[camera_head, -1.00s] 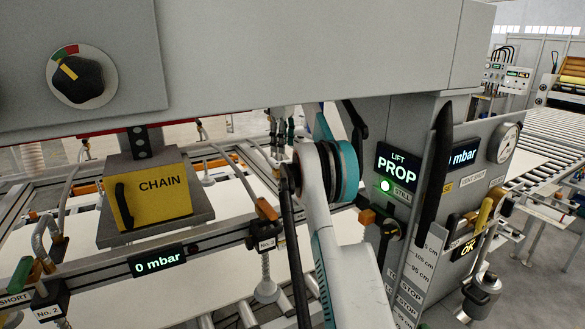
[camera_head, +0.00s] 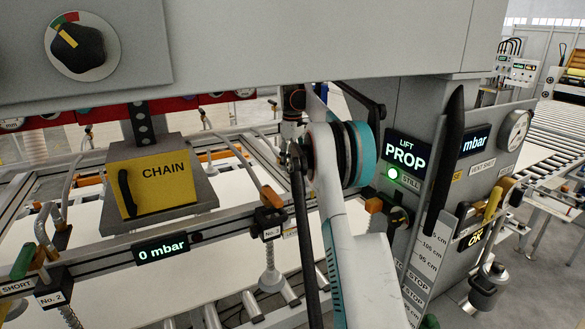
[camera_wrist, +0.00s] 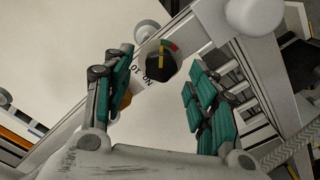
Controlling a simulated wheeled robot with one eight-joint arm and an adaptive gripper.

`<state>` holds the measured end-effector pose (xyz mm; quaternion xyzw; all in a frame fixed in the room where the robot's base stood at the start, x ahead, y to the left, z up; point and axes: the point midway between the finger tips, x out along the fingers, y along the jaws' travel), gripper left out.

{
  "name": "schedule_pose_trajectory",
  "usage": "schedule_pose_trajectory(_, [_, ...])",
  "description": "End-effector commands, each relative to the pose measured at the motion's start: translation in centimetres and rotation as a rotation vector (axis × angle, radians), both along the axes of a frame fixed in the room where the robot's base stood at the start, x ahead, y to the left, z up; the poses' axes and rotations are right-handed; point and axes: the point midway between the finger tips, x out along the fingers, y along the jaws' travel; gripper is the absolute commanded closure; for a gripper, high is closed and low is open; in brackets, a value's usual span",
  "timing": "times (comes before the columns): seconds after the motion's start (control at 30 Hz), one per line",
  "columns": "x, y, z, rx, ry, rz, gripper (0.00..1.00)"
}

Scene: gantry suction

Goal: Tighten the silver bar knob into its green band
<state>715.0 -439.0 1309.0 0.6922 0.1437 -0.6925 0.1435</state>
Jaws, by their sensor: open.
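In the wrist view, a dark knob (camera_wrist: 160,66) with a yellow pointer sits on a silver bar (camera_wrist: 140,97) beside black lettering. A small green and red band (camera_wrist: 168,46) shows at its upper edge; the pointer lies near the green part. My gripper (camera_wrist: 157,70) is open. Its two teal-padded fingers stand left and right of the knob in the picture, with visible gaps. I cannot tell how far the knob is beyond the fingertips.
In the head view, another dark knob (camera_head: 77,46) with a red and green band is on the grey overhead housing (camera_head: 300,35). A yellow CHAIN box (camera_head: 153,182) hangs left of my arm. A grey control column (camera_head: 445,160) with a PROP display stands close on the right.

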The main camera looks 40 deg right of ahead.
Motion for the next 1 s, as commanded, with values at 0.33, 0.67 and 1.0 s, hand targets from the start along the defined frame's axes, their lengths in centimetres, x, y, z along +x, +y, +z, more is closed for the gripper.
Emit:
schedule_pose_trajectory(0.33, [0.0,0.0,-1.8,0.0,0.0,0.0,0.47])
schedule_pose_trajectory(0.67, [0.0,0.0,-1.7,0.0,0.0,0.0,0.84])
schedule_pose_trajectory(1.0, [0.0,0.0,-1.6,0.0,0.0,0.07,0.92])
